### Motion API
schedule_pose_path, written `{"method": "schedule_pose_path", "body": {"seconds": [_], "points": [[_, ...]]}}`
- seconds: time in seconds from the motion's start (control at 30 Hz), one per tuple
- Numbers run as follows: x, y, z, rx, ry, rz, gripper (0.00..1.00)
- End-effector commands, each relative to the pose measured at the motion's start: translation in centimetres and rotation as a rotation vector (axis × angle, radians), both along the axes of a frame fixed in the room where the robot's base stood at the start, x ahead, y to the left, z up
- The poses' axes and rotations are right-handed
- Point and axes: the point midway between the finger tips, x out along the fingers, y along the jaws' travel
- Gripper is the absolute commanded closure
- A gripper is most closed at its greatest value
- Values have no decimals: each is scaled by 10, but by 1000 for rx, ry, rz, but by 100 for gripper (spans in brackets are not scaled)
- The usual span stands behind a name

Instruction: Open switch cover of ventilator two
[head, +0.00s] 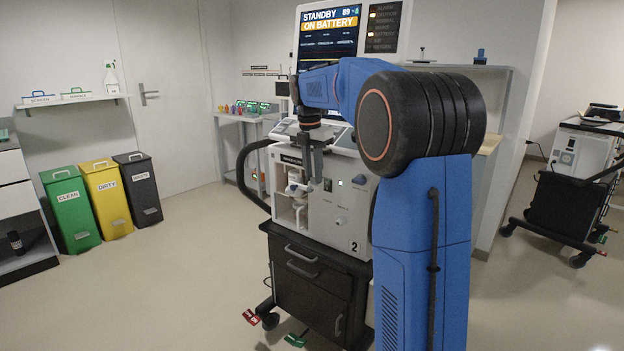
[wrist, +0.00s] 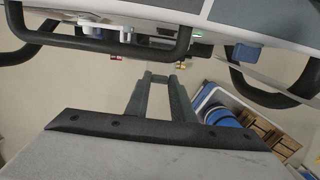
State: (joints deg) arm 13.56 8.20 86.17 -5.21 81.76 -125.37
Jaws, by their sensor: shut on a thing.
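Ventilator two (head: 346,222), a white unit with a "2" on its front, stands on a dark drawer cart. Its screen (head: 330,37) reads "STANDBY ON BATTERY". My gripper (head: 312,172) points down in front of the upper front panel. In the wrist view my gripper (wrist: 162,78) has its fingers close around a small grey piece at the tips. It appears to be the switch cover, but the fingers hide most of it and its angle cannot be told. A small dark panel part (head: 327,185) shows just right of the fingers.
A black hose (head: 243,170) loops at the unit's left. Green, yellow and dark bins (head: 103,196) stand at the left wall. A side table (head: 240,117) is behind. Another machine (head: 583,150) stands at the right. The floor at front left is clear.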

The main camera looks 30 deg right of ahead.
Motion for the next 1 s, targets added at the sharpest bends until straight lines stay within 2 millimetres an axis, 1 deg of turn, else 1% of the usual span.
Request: {"method": "schedule_pose_path", "body": {"seconds": [0.03, 0.2, 0.4, 0.97, 1.0], "points": [[2, -3, 2, 29, 10, -4, 100], [3, -7, 7, 116, 49, -2, 100], [3, -9, 10, 176, 75, -1, 100], [3, -10, 11, 202, 87, -2, 100], [3, -10, 11, 202, 87, -2, 71]]}}
